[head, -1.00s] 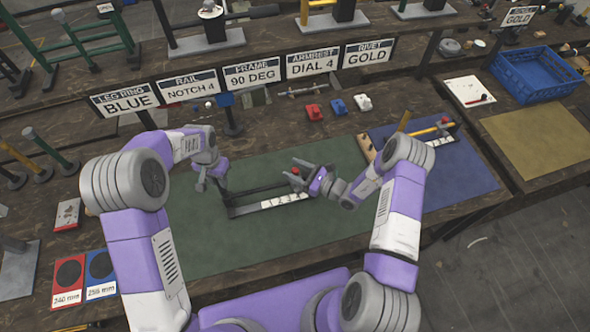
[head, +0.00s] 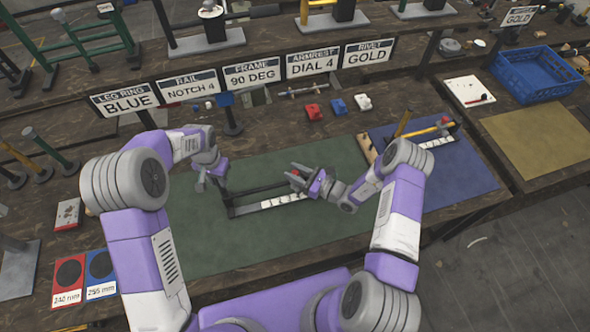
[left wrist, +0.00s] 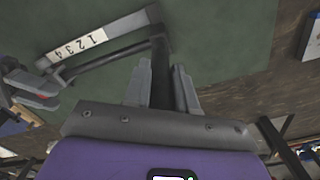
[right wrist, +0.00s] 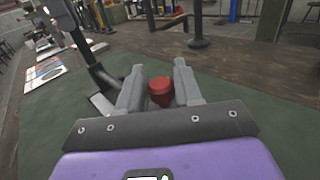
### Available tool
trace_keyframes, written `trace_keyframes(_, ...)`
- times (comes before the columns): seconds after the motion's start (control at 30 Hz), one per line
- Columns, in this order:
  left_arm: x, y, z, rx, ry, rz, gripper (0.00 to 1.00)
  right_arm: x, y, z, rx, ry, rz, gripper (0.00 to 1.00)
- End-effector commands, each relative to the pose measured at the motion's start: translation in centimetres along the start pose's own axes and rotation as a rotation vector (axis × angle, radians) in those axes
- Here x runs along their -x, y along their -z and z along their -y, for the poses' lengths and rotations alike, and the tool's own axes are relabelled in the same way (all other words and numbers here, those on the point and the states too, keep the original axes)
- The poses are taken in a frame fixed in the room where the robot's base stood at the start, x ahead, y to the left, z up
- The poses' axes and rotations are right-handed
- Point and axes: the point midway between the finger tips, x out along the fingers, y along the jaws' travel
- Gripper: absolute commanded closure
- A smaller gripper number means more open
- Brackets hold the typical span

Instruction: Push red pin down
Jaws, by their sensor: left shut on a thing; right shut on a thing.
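The red pin (head: 294,174) stands at the right part of the black frame (head: 236,211), which has a white numbered strip (head: 283,200) and lies on the green mat. My right gripper (head: 299,173) is shut on the red pin; the right wrist view shows the pin's red head (right wrist: 161,92) between its fingers. My left gripper (head: 218,181) is shut on a dark bar of the frame at its left end. That bar (left wrist: 161,72) shows between the fingers in the left wrist view, with the strip (left wrist: 77,48) beyond. The pin's lower end is hidden.
The green mat (head: 200,250) is clear in front of the frame. Red, blue and white small parts (head: 338,105) lie behind it. A blue mat (head: 470,185) with another assembly (head: 432,135) lies to the right. Label signs (head: 253,74) stand at the back.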

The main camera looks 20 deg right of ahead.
Motion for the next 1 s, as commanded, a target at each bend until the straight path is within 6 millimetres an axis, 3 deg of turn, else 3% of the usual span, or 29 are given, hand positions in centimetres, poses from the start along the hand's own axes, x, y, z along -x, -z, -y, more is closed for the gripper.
trace_keyframes(0.27,0.1,0.1,0.0,0.0,0.001,-0.004,1.0,0.1,0.6,0.0,-0.001,0.001,-0.011,1.0)
trace_keyframes(0.3,0.1,0.1,0.0,-0.001,0.001,-0.004,1.0,0.1,0.6,0.0,-0.001,0.001,-0.012,0.6)
trace_keyframes(0.4,0.1,0.1,0.0,0.0,0.001,-0.004,1.0,0.1,0.5,0.0,0.0,0.001,-0.01,0.45)
trace_keyframes(0.77,0.1,0.1,0.0,0.001,0.0,-0.004,1.0,0.6,0.4,0.1,0.0,0.002,-0.006,0.45)
trace_keyframes(1.0,0.1,0.1,0.0,0.001,0.001,-0.004,1.0,4.8,0.4,0.1,0.001,0.005,-0.008,0.45)
